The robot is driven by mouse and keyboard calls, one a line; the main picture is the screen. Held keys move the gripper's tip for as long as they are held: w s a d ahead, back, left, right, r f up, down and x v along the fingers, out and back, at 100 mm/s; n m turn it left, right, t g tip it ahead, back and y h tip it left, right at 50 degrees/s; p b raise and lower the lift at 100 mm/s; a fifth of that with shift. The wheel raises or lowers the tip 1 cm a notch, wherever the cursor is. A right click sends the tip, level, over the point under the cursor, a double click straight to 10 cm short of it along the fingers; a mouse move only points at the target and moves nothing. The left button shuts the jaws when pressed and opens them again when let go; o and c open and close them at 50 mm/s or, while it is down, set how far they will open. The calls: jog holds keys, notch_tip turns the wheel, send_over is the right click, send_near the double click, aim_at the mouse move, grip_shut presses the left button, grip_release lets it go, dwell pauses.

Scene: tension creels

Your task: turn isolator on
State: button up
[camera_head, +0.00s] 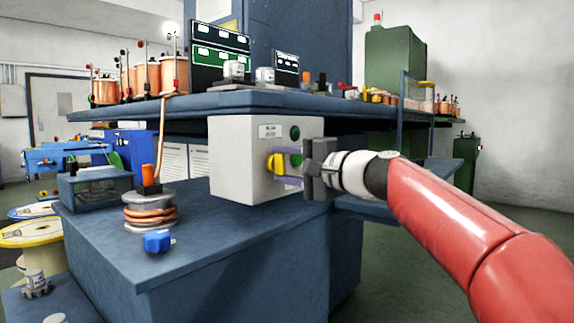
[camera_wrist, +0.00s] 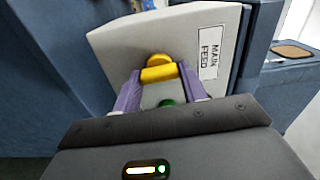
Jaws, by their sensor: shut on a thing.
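The isolator is a light grey box (camera_head: 238,160) labelled "MAIN FEED" in the wrist view (camera_wrist: 120,50). It sits under the edge of the blue upper shelf in the head view. A yellow handle (camera_head: 273,163) stands out from its face, and it also shows in the wrist view (camera_wrist: 159,72). A round green part (camera_head: 295,133) is on the same face, partly hidden in the wrist view (camera_wrist: 167,103). My gripper (camera_head: 284,166) reaches in from the right, its purple fingers (camera_wrist: 158,78) shut on either side of the yellow handle.
The blue upper shelf (camera_head: 270,101) runs above the box. On the lower blue bench (camera_head: 230,245) stand a copper coil stack (camera_head: 149,211) and a blue knob-like part (camera_head: 157,241). Yellow-rimmed spools (camera_head: 30,233) are at the left. The bench top before the box is clear.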

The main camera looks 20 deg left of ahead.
jog(key=shift+f, duration=0.1)
jog(key=o, duration=1)
jog(key=b+v, duration=0.2)
jog(key=v, duration=0.6)
jog(key=s+d+f+n+h+p, duration=0.1)
jog(key=s+d+f+h, duration=0.4)
jog(key=s+d+f, duration=0.3)
jog(key=s+d+f+n+h+p, duration=0.1)
jog(key=s+d+f+h, duration=0.5)
jog(key=f, duration=0.9)
jog(key=s+d+f+n+g+h+p, duration=0.1)
jog(key=s+d+f+h, duration=0.4)
jog(key=s+d+f, duration=0.6)
jog(key=shift+s+d+f+n+h, duration=0.1)
jog(key=shift+s+d+n+h, duration=0.05)
jog(key=shift+d+n, duration=0.15)
jog(key=shift+s+d+f+n+h, duration=0.1)
jog(key=shift+s+d+n+h, duration=0.1)
jog(key=shift+d, duration=0.25)
